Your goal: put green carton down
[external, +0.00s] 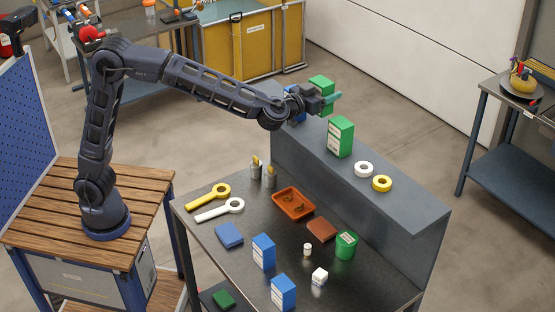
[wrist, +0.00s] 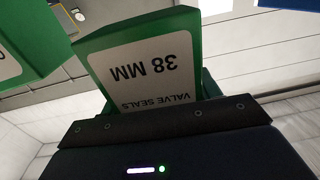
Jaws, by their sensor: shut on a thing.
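My gripper (external: 328,99) is shut on a green carton (external: 320,82) near the back left end of the raised grey shelf. In the wrist view the held green carton (wrist: 95,45) shows a white label reading "38 MM VALVE SEALS", upside down. Its lower end is hidden by the gripper. I cannot tell whether it touches the shelf. A second green carton (external: 340,137) stands upright on the grey shelf (external: 410,205), nearer the camera than the held one. A green carton also shows at the left edge of the wrist view (wrist: 30,35).
A blue carton (external: 295,119) is partly hidden below my gripper.

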